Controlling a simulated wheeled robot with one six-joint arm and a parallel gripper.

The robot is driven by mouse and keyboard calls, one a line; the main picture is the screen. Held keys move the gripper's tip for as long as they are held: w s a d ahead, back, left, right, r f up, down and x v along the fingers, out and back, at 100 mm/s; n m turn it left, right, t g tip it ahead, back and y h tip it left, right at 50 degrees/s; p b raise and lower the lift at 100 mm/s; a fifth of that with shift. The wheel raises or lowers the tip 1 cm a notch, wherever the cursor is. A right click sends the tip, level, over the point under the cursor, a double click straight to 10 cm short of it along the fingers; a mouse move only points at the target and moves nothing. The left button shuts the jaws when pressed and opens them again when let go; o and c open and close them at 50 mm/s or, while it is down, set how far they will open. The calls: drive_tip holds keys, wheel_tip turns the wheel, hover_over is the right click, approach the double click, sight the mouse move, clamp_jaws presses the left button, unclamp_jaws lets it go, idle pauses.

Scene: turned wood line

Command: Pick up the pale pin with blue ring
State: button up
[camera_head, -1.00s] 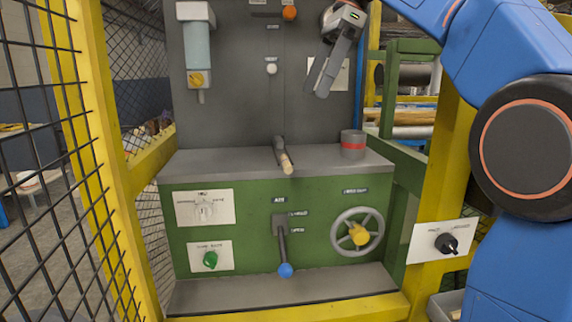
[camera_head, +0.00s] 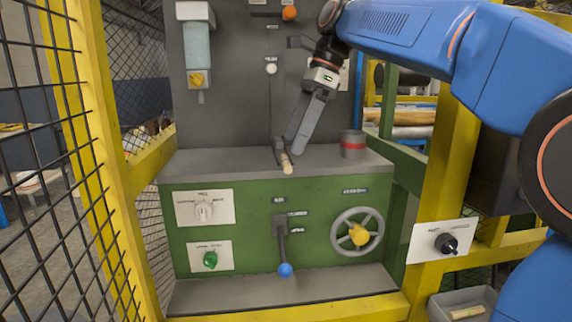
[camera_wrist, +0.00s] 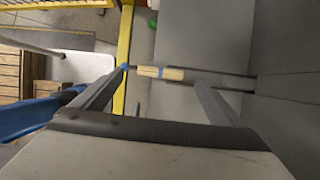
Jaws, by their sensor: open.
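The pale pin with blue ring (camera_wrist: 175,74) shows in the wrist view as a short wooden rod with a blue band, lying across the space between my finger tips. In the head view the pale pin (camera_head: 286,163) lies at the front end of a dark channel on the grey ledge; its ring cannot be made out there. My gripper (camera_head: 297,138) is open and points down just above and behind the pin. In the wrist view my gripper (camera_wrist: 160,76) has one finger on each side of the pin, with no clear contact.
A grey cup with a red band (camera_head: 353,144) stands close to the right on the ledge (camera_head: 220,162). Below are a blue-knobbed lever (camera_head: 284,250) and a handwheel (camera_head: 357,232). A grey bin (camera_head: 440,304) at lower right holds a pale piece. Yellow posts and mesh stand left.

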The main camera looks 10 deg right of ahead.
sight(286, 159)
drive_tip(key=shift+x, duration=2.45)
drive_tip(key=shift+d, duration=0.15)
drive_tip(key=c, duration=1.1)
